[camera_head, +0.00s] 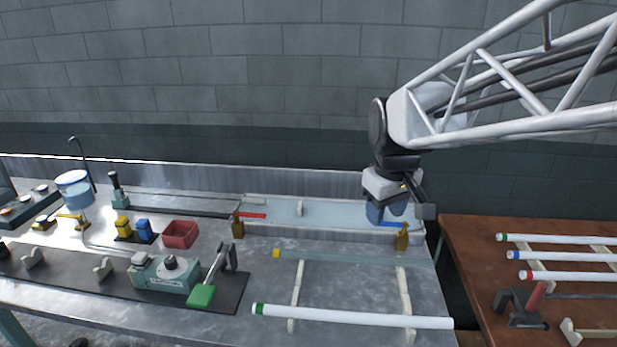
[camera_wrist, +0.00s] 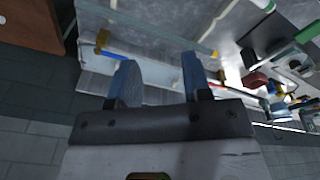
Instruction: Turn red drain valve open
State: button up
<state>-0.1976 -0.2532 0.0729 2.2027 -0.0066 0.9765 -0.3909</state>
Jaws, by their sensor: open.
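The red drain valve is a red lever (camera_head: 252,215) on a brass body (camera_head: 238,226) at the left front edge of a shallow water trough. The lever points right, along the trough's edge. In the wrist view the red lever (camera_wrist: 221,75) shows just right of the right-hand finger. My gripper (camera_head: 388,213) is open and empty, with blue fingers, above the trough's right end, well to the right of the red valve. It is close to a blue lever (camera_head: 393,224) on a second brass body (camera_head: 402,238). The fingers (camera_wrist: 160,80) also show apart in the wrist view.
The trough (camera_head: 315,212) lies along the bench's back wall. A brown table (camera_head: 470,240) with more tubes is at right.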

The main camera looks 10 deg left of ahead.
jog(key=w+a+f+n, duration=0.1)
jog(key=w+a+n, duration=0.2)
jog(key=w+a, duration=0.55)
jog(key=n+g, duration=0.2)
jog(key=n, duration=0.6)
send_over(256, 214)
notch_tip(256, 214, down, 11)
jog(key=shift+r, duration=0.1)
jog(key=shift+f, duration=3.95)
grip_shut()
